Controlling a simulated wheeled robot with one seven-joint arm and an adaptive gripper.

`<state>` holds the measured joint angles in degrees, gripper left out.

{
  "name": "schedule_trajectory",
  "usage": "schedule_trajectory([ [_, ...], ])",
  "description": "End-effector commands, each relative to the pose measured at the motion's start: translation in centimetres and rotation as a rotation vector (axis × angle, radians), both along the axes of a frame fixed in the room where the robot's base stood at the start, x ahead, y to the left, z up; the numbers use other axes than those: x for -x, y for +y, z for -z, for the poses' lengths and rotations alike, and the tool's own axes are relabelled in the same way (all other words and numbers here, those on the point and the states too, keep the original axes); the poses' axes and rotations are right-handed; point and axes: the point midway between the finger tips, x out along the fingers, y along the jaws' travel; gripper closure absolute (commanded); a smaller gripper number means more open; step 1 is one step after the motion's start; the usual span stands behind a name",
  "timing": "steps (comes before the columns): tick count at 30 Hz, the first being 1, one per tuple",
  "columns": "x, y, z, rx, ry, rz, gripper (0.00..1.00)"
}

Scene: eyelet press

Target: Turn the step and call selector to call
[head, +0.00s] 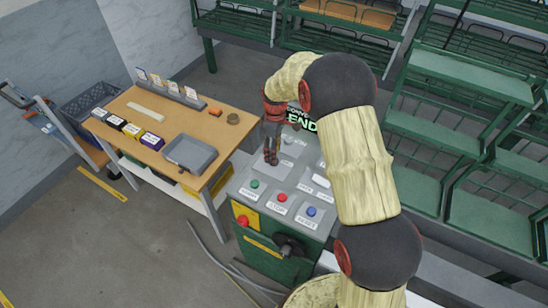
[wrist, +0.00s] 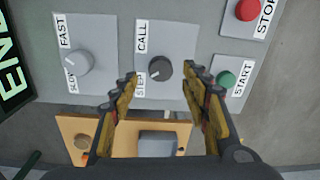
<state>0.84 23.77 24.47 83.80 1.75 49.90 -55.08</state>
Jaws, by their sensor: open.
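The step and call selector is a dark round knob (wrist: 161,68) on a pale plate in the wrist view. Its CALL label is at the plate's upper left and its STEP label at the lower left. A small light mark on the knob seems to face the STEP side. My gripper (wrist: 160,77) is open, with one fingertip to the left and one to the right of the knob; I cannot tell whether they touch it. In the head view my gripper (head: 271,159) points down over the console top (head: 240,183), and the selector cannot be made out there.
A grey FAST/SLOW knob (wrist: 77,63) is left of the selector. A green START button (wrist: 225,79) is close to the right finger, with a red STOP button (wrist: 246,9) above. A wooden table (head: 160,107) with a grey tray (head: 189,153) stands left of the console.

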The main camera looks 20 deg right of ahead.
Motion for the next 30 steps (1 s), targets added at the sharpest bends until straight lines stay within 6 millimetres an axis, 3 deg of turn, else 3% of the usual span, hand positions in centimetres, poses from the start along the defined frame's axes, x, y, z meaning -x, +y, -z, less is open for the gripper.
schedule_trajectory([
  [7,0.1,0.1,3.0,-0.001,0.001,0.001,0.54],
  [18,0.1,0.1,3.6,0.0,-0.001,0.001,0.54],
  [30,0.1,0.1,3.6,0.0,-0.001,0.001,0.76],
])
